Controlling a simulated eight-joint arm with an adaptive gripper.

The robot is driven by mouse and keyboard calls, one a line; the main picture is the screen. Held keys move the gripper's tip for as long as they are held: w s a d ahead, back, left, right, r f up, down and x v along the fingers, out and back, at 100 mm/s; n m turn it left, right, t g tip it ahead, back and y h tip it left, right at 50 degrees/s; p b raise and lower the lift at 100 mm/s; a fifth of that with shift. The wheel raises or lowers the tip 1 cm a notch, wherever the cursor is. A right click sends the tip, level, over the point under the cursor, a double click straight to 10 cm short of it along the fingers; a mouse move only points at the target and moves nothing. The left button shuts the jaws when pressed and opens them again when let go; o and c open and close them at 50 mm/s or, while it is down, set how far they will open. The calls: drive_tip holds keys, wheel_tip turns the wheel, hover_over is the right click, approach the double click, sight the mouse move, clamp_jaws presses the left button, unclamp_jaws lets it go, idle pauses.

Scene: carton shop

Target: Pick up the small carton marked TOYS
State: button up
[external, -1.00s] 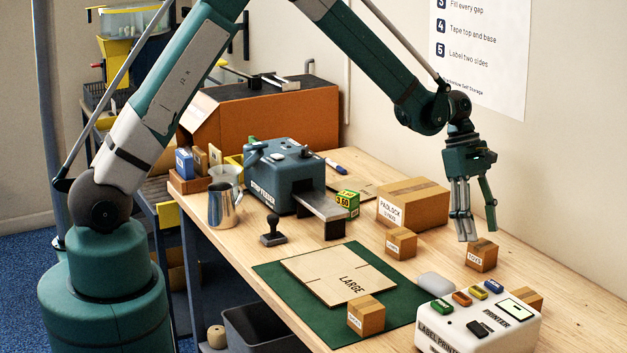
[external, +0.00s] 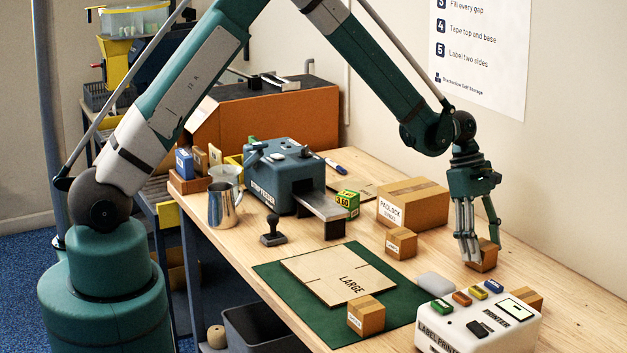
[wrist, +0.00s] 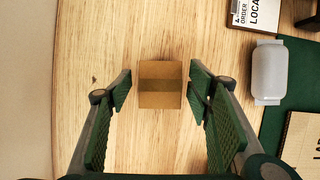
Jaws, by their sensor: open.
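The small TOYS carton (external: 484,259) is a brown box standing on the wooden bench at the right, beyond the label printer. Its label is now hidden behind my fingers in the external view. In the wrist view its plain top with a darker tape band (wrist: 160,70) shows midway between my fingers. My gripper (external: 481,247) is open and points down, low over the carton. In the wrist view one finger of my gripper (wrist: 160,92) is on each side of the carton, with a gap on both sides.
Another small carton (external: 401,243) and the larger padlock carton (external: 412,205) stand to the left. A third small carton (external: 366,315) is on the green mat (external: 270,271). The label printer (external: 478,325) and a grey rounded block (external: 435,285) are in front. A wall stands behind.

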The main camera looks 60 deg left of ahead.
drive_tip(key=shift+f, duration=0.2)
drive_tip(key=shift+d, duration=0.1)
drive_tip(key=shift+c, duration=0.5)
drive_tip(key=c, duration=0.9)
